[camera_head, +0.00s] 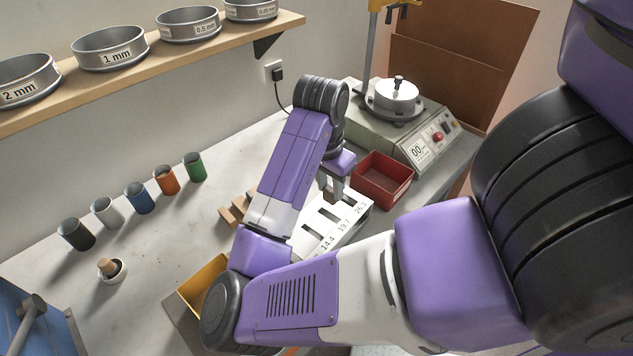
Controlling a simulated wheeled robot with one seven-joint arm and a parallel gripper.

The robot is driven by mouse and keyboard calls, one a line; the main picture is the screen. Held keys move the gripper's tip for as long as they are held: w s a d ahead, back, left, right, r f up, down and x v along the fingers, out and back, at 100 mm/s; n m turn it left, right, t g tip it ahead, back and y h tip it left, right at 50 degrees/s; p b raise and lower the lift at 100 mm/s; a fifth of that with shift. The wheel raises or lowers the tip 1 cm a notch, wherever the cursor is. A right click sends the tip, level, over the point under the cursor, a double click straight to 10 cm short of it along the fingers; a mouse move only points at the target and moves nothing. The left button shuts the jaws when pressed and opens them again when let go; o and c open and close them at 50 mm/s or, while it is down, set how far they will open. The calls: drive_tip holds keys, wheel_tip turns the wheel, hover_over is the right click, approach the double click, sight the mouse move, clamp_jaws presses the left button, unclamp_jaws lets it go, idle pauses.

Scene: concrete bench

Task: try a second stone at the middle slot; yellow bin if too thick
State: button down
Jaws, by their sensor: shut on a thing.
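The white slot gauge (350,222) lies on the bench, with dark slots and the labels 14.4, 19.7 and 26.3. The 19.7 label is the middle one. My gripper (333,190) points down over the far part of the gauge, close to the slots. It is shut on a small stone, which is mostly hidden by the fingers. I cannot tell whether the stone touches a slot. The yellow bin (193,293) is at the front left of my arm, which partly covers it.
A red bin (382,182) stands right of the gauge, before a sieve shaker (402,118). Brown blocks (229,216) lie left of my arm. Several coloured cups (139,198) and a small mortar (112,270) stand left. A shelf (150,66) holds sieves. Bench between is clear.

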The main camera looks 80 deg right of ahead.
sight(329, 202)
drive_tip(key=shift+a+f, duration=0.15)
drive_tip(key=shift+f, duration=0.05)
drive_tip(key=shift+f+b, duration=2.15)
drive_tip(key=shift+f, duration=0.05)
drive_tip(key=shift+f+b, duration=0.5)
drive_tip(key=shift+f, duration=0.2)
idle(0.3)
drive_tip(key=shift+r, duration=0.15)
idle(0.4)
drive_tip(key=shift+r+p, duration=3.2)
drive_tip(key=shift+r, duration=0.2)
